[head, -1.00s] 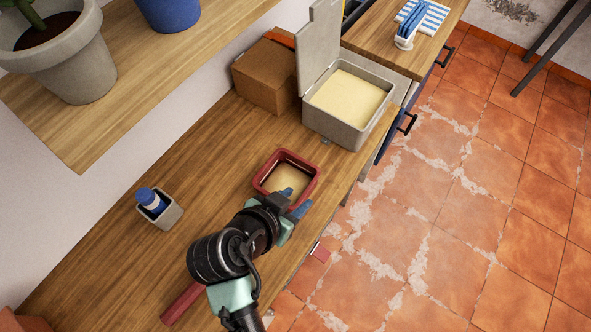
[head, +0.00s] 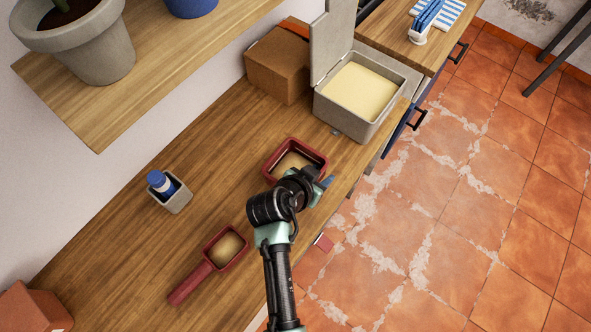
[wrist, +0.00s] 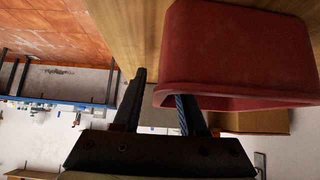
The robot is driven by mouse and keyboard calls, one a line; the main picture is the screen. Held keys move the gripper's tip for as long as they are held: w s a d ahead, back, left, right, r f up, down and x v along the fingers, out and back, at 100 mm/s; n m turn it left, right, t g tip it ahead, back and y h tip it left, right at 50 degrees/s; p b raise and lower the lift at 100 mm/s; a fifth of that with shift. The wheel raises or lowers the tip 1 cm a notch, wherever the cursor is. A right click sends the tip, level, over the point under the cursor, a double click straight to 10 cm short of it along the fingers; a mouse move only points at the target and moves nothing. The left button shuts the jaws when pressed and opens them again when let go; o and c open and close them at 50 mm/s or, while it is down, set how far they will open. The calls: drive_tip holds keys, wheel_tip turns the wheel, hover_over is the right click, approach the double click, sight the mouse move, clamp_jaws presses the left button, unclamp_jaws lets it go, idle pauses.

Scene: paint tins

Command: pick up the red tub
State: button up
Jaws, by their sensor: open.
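The red tub (head: 267,172) stands upright on the wooden counter near its front edge, with tan showing inside. My gripper (head: 326,182) is at the tub's near right side; a blue fingertip shows there and the other is hidden. In the wrist view the tub (wrist: 235,50) fills the upper right. My gripper (wrist: 162,98) is open there. Its left finger is clear of the tub; its right finger's tip goes behind the tub's rim. I cannot tell whether either finger touches the tub.
A red scoop-like pan (head: 191,283) lies on the counter at the lower middle. A grey lidded bin (head: 341,117), open with cream contents, and a cardboard box (head: 277,68) stand behind. A grey cup (head: 178,201) holds a blue-capped bottle.

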drive_tip(key=shift+c, duration=0.2)
clamp_jaws()
idle(1.3)
